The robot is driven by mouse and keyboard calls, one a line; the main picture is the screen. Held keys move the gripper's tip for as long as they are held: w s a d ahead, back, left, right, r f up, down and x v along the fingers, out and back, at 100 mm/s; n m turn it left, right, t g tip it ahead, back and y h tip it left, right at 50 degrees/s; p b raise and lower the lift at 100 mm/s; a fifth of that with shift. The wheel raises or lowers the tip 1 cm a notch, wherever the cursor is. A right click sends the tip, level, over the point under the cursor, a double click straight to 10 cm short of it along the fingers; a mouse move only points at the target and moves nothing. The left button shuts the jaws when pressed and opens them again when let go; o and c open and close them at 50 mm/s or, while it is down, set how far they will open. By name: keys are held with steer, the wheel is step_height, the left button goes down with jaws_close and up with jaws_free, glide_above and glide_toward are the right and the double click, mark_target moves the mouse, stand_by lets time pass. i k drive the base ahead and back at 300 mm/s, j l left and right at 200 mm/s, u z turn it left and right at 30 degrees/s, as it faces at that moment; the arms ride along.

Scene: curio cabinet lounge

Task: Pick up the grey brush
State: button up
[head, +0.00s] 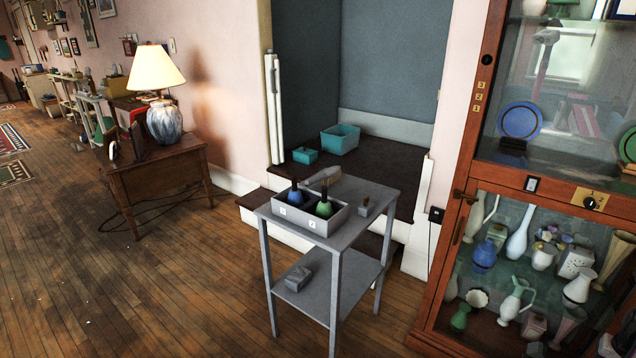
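A small grey two-tier table (360,232) stands in the middle of the head view. On its top is a grey divided box (318,228) holding a blue bottle (294,197) and a green bottle (324,209), both dark-necked. Behind the box lies a pale grey-beige elongated thing (324,178), partly hidden by the box and bottles. A small grey piece with a brown part (364,205) is at the right of the top. A grey blocky object (298,279) lies on the lower shelf. I cannot tell which of these is the grey brush. My gripper is not in view.
A glass cabinet (459,190) of vases stands close on the right. Behind the table is a raised dark alcove step (390,158) with teal bins (340,139). A wooden side table (150,180) with a lamp (156,72) is left. Floor in front is clear.

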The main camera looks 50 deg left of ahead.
mark_target(332, 174)
steer(key=k+j+u, duration=0.1)
steer(key=u, duration=0.55)
steer(key=l+u, duration=0.1)
steer(key=u, duration=0.65)
steer(key=k+l+u, duration=0.1)
steer(key=u, duration=0.3)
steer(key=l+u, duration=0.1)
steer(key=u, duration=0.25)
steer(key=i+l, duration=0.25)
steer(key=i, duration=0.3)
